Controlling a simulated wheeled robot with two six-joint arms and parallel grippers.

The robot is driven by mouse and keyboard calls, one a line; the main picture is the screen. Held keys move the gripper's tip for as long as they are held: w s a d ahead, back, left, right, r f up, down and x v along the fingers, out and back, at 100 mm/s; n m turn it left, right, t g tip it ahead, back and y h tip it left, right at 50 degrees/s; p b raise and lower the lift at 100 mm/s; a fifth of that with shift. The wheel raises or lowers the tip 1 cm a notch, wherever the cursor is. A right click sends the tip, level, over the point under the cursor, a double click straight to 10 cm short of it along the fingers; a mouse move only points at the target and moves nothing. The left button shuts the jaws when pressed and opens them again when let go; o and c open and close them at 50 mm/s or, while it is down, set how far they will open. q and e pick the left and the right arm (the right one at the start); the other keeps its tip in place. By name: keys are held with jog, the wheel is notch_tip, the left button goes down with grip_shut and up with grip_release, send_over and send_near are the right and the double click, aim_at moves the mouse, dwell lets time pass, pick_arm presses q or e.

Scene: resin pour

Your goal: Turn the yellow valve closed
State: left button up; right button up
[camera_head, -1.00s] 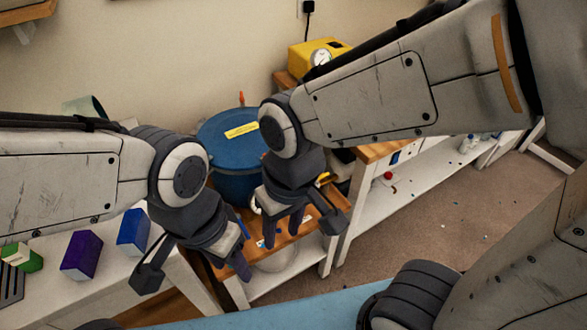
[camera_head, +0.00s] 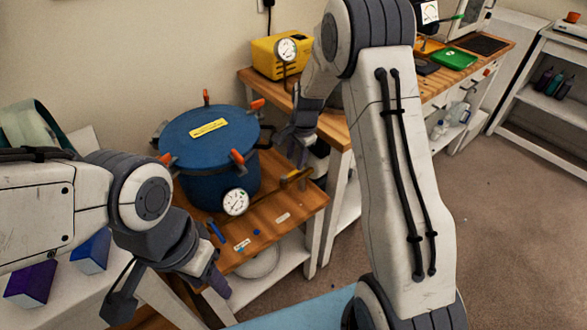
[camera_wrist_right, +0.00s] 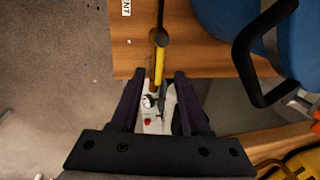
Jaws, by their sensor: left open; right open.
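The yellow valve (camera_head: 296,178) has a slim handle and sits to the right of the blue pressure pot (camera_head: 190,182), over the wooden table. In the right wrist view the valve handle (camera_wrist_right: 159,62) points down the picture, toward the gap between my right fingers. My right gripper (camera_head: 299,142) is open, close to the valve beside the pot; its fingertips (camera_wrist_right: 158,74) straddle the line of the handle without a visible grip. My left gripper (camera_head: 213,278) is open and empty, in front of the table's left edge, away from the valve.
A gauge (camera_head: 235,202) sticks out from the pot's front. Orange-tipped clamps (camera_head: 238,158) ring its lid. A yellow pump (camera_head: 275,58) stands on the bench behind. Blue and purple boxes (camera_head: 31,284) lie at lower left. Floor at right is clear.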

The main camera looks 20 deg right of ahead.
aim_at(293, 173)
jog(key=shift+w+a+f, duration=0.1)
jog(key=shift+w+f, duration=0.05)
jog(key=shift+f, duration=0.75)
jog(key=shift+w+a+f, duration=0.1)
jog(key=shift+w+f, duration=0.1)
jog(key=shift+f, duration=0.65)
jog(key=shift+w+a+f, duration=0.1)
jog(key=shift+w+f, duration=0.05)
jog(key=shift+f, duration=0.75)
grip_shut()
jog(key=shift+d, duration=0.1)
